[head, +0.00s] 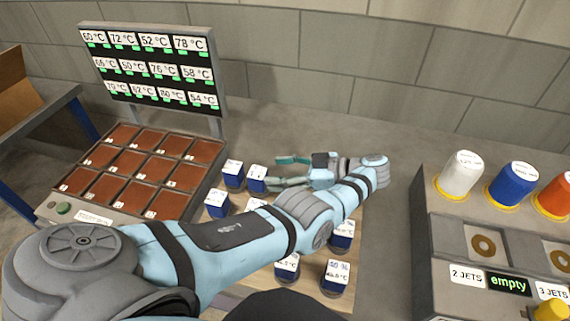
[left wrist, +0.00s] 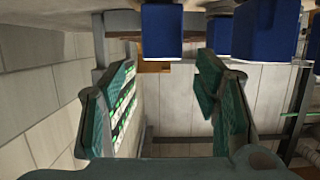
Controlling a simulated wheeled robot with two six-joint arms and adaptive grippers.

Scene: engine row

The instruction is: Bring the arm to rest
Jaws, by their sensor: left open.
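My left arm (head: 230,245) reaches across the head view from the lower left, and its wrist bends back toward the left. My left gripper (head: 283,172) is open and empty, with teal fingertips, at the far edge of a group of small blue-and-white containers. In the left wrist view its two teal-padded fingers (left wrist: 165,100) stand wide apart with nothing between them. Blue containers (left wrist: 162,32) hang in at the top of that view, which looks upside down. My right gripper does not show.
White-topped blue containers (head: 233,174) stand close to the gripper, several partly hidden by my arm. A panel of brown square pads (head: 130,172) with a temperature display (head: 152,68) is at left. A grey console (head: 418,215) with coloured cups (head: 510,186) is at right. A block wall closes the back.

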